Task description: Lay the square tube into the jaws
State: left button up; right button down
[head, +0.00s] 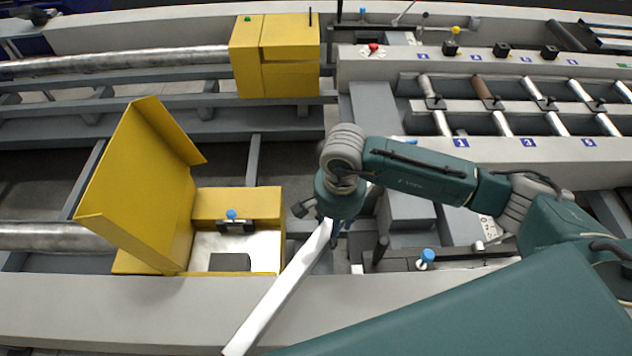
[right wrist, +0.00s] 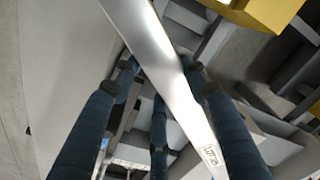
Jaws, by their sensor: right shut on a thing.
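The square tube (head: 278,292) is a long bright metal bar, slanting from the front edge up to my right gripper (head: 333,232). Its upper part is largely hidden behind the gripper and arm. In the right wrist view, the tube (right wrist: 160,65) runs diagonally between the fingers of my right gripper (right wrist: 158,72), which is shut on it; a small label shows near its lower end. Left of the gripper, an open yellow housing holds a dark block (head: 230,262) and a blue-knobbed clamp (head: 236,225), possibly the jaws. The tube passes right of them, apart from the block. My left gripper is out of view.
The raised yellow guard (head: 140,185) stands left of the housing. A second blue-knobbed fitting (head: 426,259) is right of the gripper. A closed yellow box (head: 275,55) stands at the back. Numbered racks (head: 500,122) with short bars lie at the right.

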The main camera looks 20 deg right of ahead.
pick_arm(q)
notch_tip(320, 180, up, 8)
jog(key=p, duration=0.6)
pick_arm(e)
jog(key=w+a+r+m, duration=0.2)
jog(key=w+r+m, duration=0.2)
jog(key=w+m, duration=0.3)
jog(key=m, duration=0.3)
jog(key=shift+w+m, duration=0.15)
jog(key=shift+m, duration=0.15)
pick_arm(q)
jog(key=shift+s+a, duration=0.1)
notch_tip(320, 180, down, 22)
jog(key=b, duration=2.2)
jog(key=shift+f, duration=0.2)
pick_arm(e)
notch_tip(320, 180, down, 24)
jog(key=shift+a+r, duration=0.15)
jog(key=shift+r, duration=0.05)
